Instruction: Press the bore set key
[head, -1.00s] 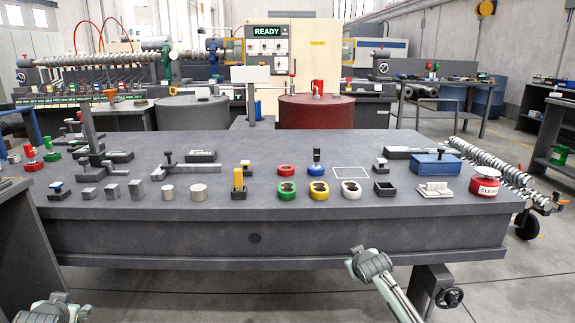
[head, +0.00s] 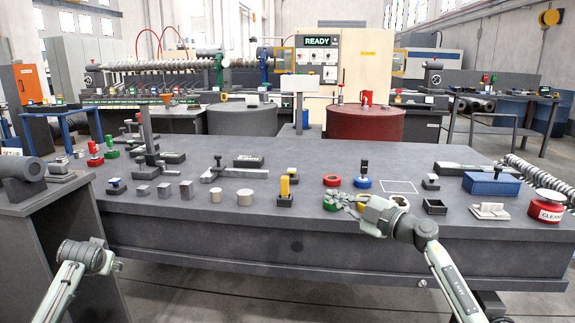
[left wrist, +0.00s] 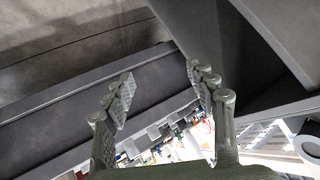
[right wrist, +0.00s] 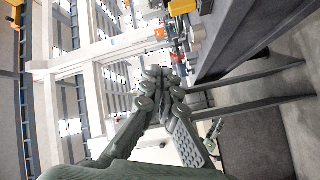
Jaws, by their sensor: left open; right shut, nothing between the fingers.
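I cannot tell which thing is the bore set key; no readable label names it. On the grey bench (head: 275,225) in the head view stand a red ring (head: 332,181), a blue ring (head: 362,183) with a dark post, a green ring (head: 328,204) and a white ring (head: 402,200). My right gripper (head: 335,200) is shut and empty, its fingers pointing left over the green ring; contact is unclear. My left gripper (left wrist: 162,80) is open and empty, low before the bench.
A yellow block (head: 285,187) stands left of the rings. A black open box (head: 434,206), a blue box (head: 491,184) and a red tin (head: 547,207) are to the right. A dark side table (head: 50,215) with a cylinder stands near my left arm. A READY panel (head: 320,55) is behind.

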